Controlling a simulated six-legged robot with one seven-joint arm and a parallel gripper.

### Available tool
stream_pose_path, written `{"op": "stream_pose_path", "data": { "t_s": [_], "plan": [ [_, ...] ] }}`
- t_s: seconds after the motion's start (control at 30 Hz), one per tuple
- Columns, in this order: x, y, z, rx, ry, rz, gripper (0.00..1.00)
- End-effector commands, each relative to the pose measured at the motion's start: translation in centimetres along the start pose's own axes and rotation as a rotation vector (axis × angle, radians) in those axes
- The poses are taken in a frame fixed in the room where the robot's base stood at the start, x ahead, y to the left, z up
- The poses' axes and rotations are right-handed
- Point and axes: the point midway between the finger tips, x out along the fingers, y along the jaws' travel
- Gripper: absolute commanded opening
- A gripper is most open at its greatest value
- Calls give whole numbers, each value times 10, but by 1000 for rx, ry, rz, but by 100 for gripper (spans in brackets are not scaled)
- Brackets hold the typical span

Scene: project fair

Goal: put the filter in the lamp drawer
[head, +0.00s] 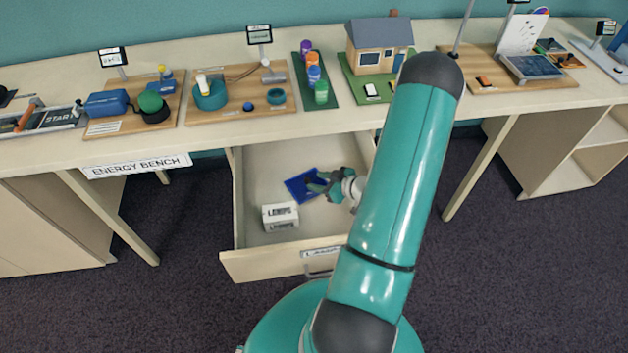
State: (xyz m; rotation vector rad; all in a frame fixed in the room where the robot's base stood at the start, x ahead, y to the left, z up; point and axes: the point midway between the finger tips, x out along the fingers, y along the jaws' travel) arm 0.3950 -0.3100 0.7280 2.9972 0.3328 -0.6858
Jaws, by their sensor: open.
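The lamp drawer (262,265) is pulled out below the middle of the bench. Its front label is partly hidden by my arm. A flat blue square (298,190), which looks like the filter, is inside the drawer outline near the middle. It appears to lie tilted on the drawer floor. My gripper (318,184) is open, over the right part of the blue square and inside the drawer's walls. I cannot tell whether the fingers touch it. My arm hides the right front of the drawer.
A small white labelled box (280,217) sits in the drawer, left of and nearer than the blue square. The bench top (225,135) above holds project boards, several coloured bottles (313,75) and a model house (378,50). Drawer floor at the left is clear.

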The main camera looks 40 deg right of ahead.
Motion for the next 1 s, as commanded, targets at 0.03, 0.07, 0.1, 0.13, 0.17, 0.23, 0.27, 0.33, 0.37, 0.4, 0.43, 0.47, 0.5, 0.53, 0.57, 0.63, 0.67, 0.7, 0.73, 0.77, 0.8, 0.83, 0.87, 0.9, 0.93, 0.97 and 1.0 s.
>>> {"op": "stream_pose_path", "data": {
  "t_s": [0.03,0.07,0.1,0.13,0.17,0.23,0.27,0.33,0.37,0.4,0.43,0.47,0.5,0.53,0.57,0.63,0.67,0.7,0.73,0.77,0.8,0.83,0.87,0.9,0.93,0.97,1.0],
  "plan": [
    [-12,2,-1,-1,0,5,42],
    [-20,2,0,-1,0,4,42],
    [-28,1,0,-1,-1,4,42],
    [-35,1,-1,-1,0,4,42],
    [-42,1,0,-1,0,4,42],
    [-57,1,0,-1,0,4,42],
    [-62,1,0,0,0,4,42],
    [-74,1,0,-1,0,3,42],
    [-78,1,0,-1,0,3,42],
    [-83,1,0,-1,0,2,42],
    [-86,0,0,-1,0,2,42],
    [-88,0,0,0,1,2,42],
    [-90,0,0,0,1,1,42],
    [-91,0,0,0,1,1,42],
    [-92,0,0,0,1,0,42],
    [-93,0,0,0,1,0,42],
    [-93,0,0,0,1,0,42],
    [-92,0,-1,-2,0,1,42],
    [-92,1,-2,-4,-3,3,42],
    [-91,2,-4,-9,-8,6,42],
    [-90,4,-7,-18,-20,13,42],
    [-88,6,-10,-28,-30,19,42],
    [-86,9,-15,-40,-45,29,42],
    [-83,13,-23,-59,-68,45,42],
    [-80,17,-30,-75,-88,62,42],
    [-77,21,-39,-94,-112,80,42],
    [-73,26,-53,-120,-147,110,42]
  ]
}}
